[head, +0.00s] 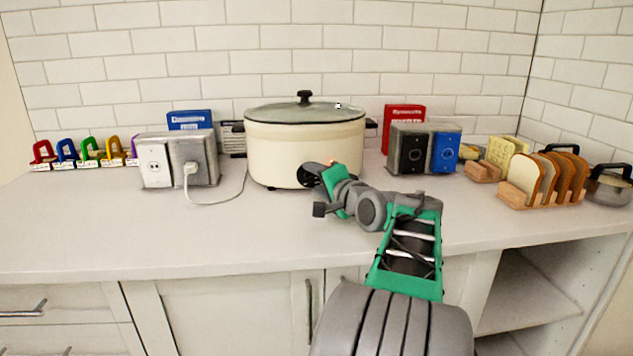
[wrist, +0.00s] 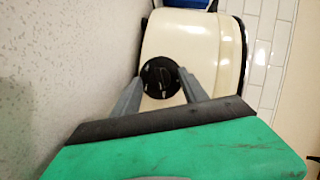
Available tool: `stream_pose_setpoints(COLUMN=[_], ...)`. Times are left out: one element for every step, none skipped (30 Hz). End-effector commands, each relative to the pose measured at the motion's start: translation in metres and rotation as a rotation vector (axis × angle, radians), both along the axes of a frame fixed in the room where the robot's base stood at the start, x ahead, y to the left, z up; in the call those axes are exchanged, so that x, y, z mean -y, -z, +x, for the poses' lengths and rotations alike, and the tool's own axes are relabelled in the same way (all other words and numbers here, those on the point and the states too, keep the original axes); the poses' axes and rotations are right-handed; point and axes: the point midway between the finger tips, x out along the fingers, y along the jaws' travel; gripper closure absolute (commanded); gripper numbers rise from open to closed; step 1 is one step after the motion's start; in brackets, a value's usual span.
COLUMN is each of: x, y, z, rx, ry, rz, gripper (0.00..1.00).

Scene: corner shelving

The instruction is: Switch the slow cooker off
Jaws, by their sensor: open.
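The slow cooker (head: 275,151) is a cream oval pot with a glass lid and black knob handle, standing on the counter against the tiled wall. Its round black control dial (wrist: 159,77) is on the front face and shows between my fingers in the wrist view. In the head view the dial (head: 308,175) is partly hidden by my gripper. My gripper (wrist: 160,92) is open, with one finger on each side of the dial. I cannot tell whether the fingers touch it. The dial's setting is too small to read.
A metal outlet box (head: 180,162) with a plugged-in cord stands left of the cooker. Another box with black and blue outlets (head: 424,149) stands right. Colored padlock-like items (head: 88,150) line the far left, and toast racks (head: 543,180) the right. The front counter (head: 180,235) is clear.

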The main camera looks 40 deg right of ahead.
Motion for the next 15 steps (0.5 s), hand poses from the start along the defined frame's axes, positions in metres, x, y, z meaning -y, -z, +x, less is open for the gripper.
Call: stream_pose_setpoints(x=[0.0,0.0,0.0,0.0,0.0,0.0,-0.0001,-0.0001,-0.0001,-0.0001,0.0,-0.0001,-0.0001,-0.0001,-0.0001], y=[-0.0002,-0.0001,-0.0001,-0.0001,-0.0001,0.0,0.0,0.0,0.0,0.0001,0.0,0.0001,0.0001,0.0001,0.0001], z=[-0.0003,-0.0003,-0.0004,-0.0004,-0.0004,-0.0005,-0.0005,-0.0005,-0.0006,-0.0006,-0.0006,-0.0006,-0.0006,-0.0006,-0.0006], rx=[0.0,0.0,0.0,0.0,0.0,-0.001,-0.001,-0.001,-0.001,-0.001,-0.001,-0.001,-0.001,-0.001,-0.001], ry=[0.0,0.0,0.0,0.0,0.0,0.0,0.0,0.0,0.0,0.0,0.0,0.0,0.0,0.0,0.0], rz=[0.0,0.0,0.0,0.0,0.0,0.0,0.0,0.0,-0.001,-0.001,-0.001,-0.001,-0.001,-0.001,-0.001], gripper=[0.49,0.49,0.51,0.53,0.56,0.59,0.61,0.64,0.67,0.7,0.72,0.75,0.78,0.8,0.83])
